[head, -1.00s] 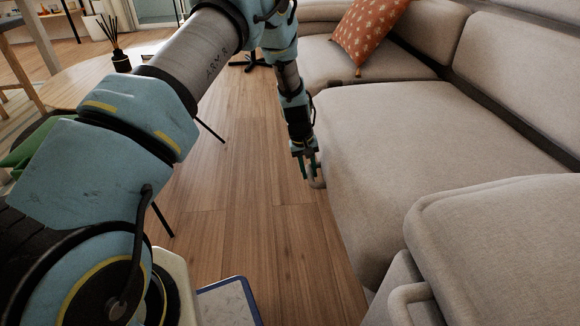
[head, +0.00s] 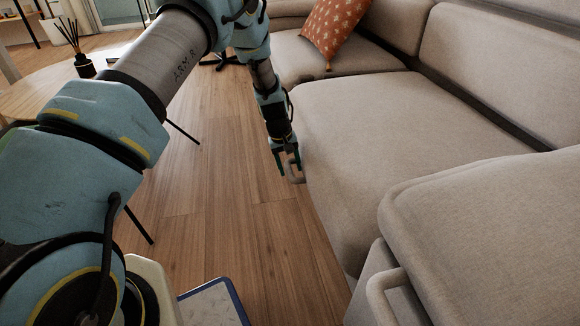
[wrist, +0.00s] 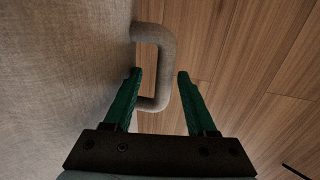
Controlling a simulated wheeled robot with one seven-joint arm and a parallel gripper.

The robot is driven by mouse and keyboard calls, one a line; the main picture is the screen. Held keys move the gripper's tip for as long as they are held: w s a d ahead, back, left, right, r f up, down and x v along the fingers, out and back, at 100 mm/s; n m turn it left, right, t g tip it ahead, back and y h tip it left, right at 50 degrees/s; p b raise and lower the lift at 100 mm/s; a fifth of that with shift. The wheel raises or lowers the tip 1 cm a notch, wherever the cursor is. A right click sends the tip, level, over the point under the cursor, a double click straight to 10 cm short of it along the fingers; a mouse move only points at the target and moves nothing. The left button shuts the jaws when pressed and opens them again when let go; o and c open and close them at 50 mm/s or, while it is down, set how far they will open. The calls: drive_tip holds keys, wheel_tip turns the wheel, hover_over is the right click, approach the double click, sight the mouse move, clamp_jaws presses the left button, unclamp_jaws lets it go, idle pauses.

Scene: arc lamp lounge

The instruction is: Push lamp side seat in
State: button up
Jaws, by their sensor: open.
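A beige sofa seat (head: 390,130) with a grey-beige loop handle (head: 297,172) on its front lies right of my gripper (head: 287,163). No lamp shows, so I cannot tell for sure that this is the lamp side seat. In the wrist view the seat front (wrist: 60,80) fills the left side and the handle (wrist: 168,60) sticks out from it. The two green fingers of my gripper (wrist: 160,75) are apart, with the outer bar of the handle between them. The fingers are not closed on the bar; I cannot tell whether either touches it.
An orange patterned cushion (head: 334,30) lies on the far seat. A round wooden table (head: 45,98) with a reed diffuser (head: 85,65) stands left. Wooden floor (head: 215,200) between is clear.

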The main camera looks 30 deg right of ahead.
wheel_tip(320, 180, up, 11)
drive_tip(key=a+p, duration=0.2)
drive_tip(key=p, duration=0.1)
drive_tip(key=shift+w+f, duration=0.2)
drive_tip(key=shift+w, duration=0.1)
drive_tip(key=shift+a, duration=0.1)
drive_tip(key=w+a+r, duration=0.3)
drive_tip(key=a+r, duration=0.5)
drive_tip(key=a, duration=0.5)
drive_tip(key=s+a+r+n+t+y, duration=0.1)
drive_tip(key=s+a+r, duration=0.3)
drive_tip(key=a, duration=0.5)
drive_tip(key=s+a+r+n, duration=0.1)
drive_tip(key=s+a+r, duration=0.25)
drive_tip(key=a, duration=0.55)
drive_tip(key=s+a+r+t+y, duration=0.1)
drive_tip(key=s+a+r, duration=0.3)
drive_tip(key=a, duration=0.5)
wheel_tip(320, 180, up, 34)
drive_tip(key=s+p, duration=0.1)
drive_tip(key=p, duration=3.3)
drive_tip(key=shift+s+a+p, duration=0.3)
drive_tip(key=shift+s+a, duration=0.05)
